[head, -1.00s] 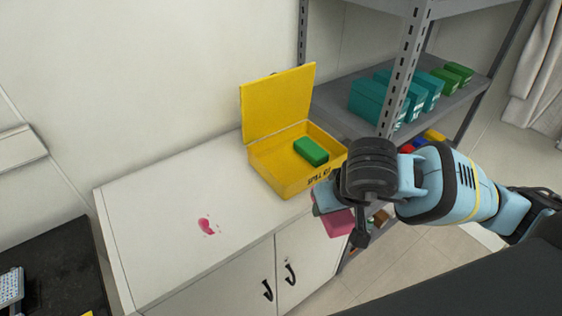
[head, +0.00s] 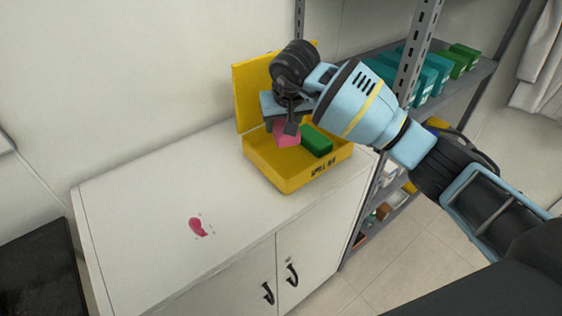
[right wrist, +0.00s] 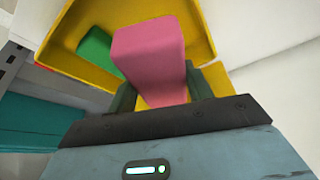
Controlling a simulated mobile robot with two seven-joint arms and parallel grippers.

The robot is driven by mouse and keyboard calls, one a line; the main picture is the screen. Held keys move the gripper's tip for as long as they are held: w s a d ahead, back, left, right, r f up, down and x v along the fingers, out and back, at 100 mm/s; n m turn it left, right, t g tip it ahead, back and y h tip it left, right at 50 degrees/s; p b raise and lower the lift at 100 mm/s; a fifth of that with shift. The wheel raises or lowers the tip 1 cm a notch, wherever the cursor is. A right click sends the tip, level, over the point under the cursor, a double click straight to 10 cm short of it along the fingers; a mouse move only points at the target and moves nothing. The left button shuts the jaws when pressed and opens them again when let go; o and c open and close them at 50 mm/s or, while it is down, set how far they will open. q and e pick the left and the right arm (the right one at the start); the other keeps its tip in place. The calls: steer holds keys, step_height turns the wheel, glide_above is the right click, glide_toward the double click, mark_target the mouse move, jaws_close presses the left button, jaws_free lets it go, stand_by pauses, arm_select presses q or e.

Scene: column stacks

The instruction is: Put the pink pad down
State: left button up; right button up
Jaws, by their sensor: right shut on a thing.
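The pink pad (head: 287,138) is held in my right gripper (head: 285,127), over the left part of the open yellow box. It also shows large in the right wrist view (right wrist: 150,55), between the two dark fingers of the gripper (right wrist: 160,95). The yellow box (head: 290,182) stands on the white cabinet with its lid (head: 246,95) raised. A green pad (head: 316,140) lies in the box, to the right of the pink pad. I cannot tell whether the pink pad touches the box floor. My left gripper is out of view.
A red spill (head: 197,227) marks the white cabinet top (head: 140,210), which is otherwise clear left of the box. A grey metal shelf (head: 410,50) with teal boxes (head: 432,75) and green boxes stands at the right.

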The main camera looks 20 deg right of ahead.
steer(key=shift+w, duration=0.15)
steer(key=shift+f, duration=0.2)
glide_above(281, 158)
steer(key=s, duration=0.1)
steer(key=f, duration=0.5)
steer(key=shift+s, duration=0.2)
steer(key=shift+f, duration=0.4)
steer(key=shift+f, duration=1.85)
steer(key=shift+f, duration=0.1)
